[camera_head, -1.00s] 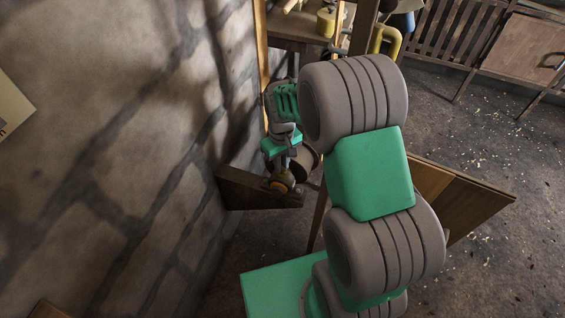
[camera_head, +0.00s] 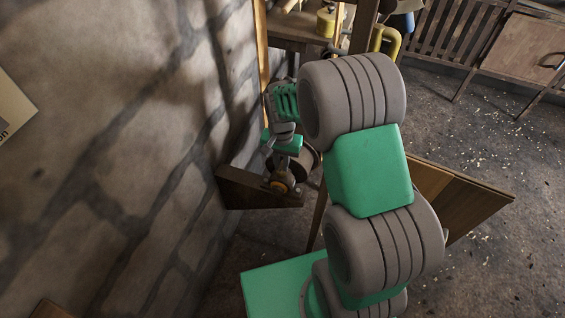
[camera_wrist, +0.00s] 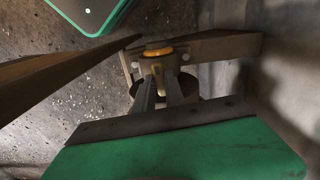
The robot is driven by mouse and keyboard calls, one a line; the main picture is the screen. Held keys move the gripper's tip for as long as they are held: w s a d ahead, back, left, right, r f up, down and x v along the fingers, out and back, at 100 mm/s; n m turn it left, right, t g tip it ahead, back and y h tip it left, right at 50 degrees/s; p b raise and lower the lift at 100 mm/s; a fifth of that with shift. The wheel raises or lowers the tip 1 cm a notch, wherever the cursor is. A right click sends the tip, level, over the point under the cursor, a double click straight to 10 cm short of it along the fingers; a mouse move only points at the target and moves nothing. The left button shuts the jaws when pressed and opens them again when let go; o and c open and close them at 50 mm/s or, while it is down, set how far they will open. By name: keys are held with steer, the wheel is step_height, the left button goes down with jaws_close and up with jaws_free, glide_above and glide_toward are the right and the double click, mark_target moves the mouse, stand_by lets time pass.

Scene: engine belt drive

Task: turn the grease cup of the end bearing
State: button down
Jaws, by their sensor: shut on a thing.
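The grease cup (camera_wrist: 157,72) of the end bearing is a small brass-coloured piece between my two finger tips in the wrist view. My gripper (camera_wrist: 160,84) is shut on it. In the head view my gripper (camera_head: 283,174) reaches down to the bearing, and the fingers cover most of the cup. The end bearing (camera_wrist: 157,53) shows an orange-brown ring behind the cup. It sits on a dark wooden bracket (camera_head: 250,190) that stands out from the wall. A dark round pulley (camera_head: 308,160) is just behind the fingers in the head view.
The stone wall (camera_head: 110,140) is close on the left of the gripper. A wooden post (camera_head: 318,222) stands just right of the bracket. A bench with a yellow can (camera_head: 326,22) is behind. The floor (camera_head: 500,150) at the right is mostly clear.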

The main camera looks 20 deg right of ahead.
steer(key=shift+s+f+m, duration=0.15)
steer(key=shift+s+m, duration=0.05)
steer(key=shift+m, duration=0.3)
steer(key=c, duration=1.4)
jaws_free()
steer(key=shift+w, duration=0.1)
steer(key=shift+r, duration=0.25)
steer(key=shift+w+r, duration=0.1)
steer(key=shift+r, duration=0.25)
step_height(320, 180, up, 7)
steer(key=shift+f, duration=0.1)
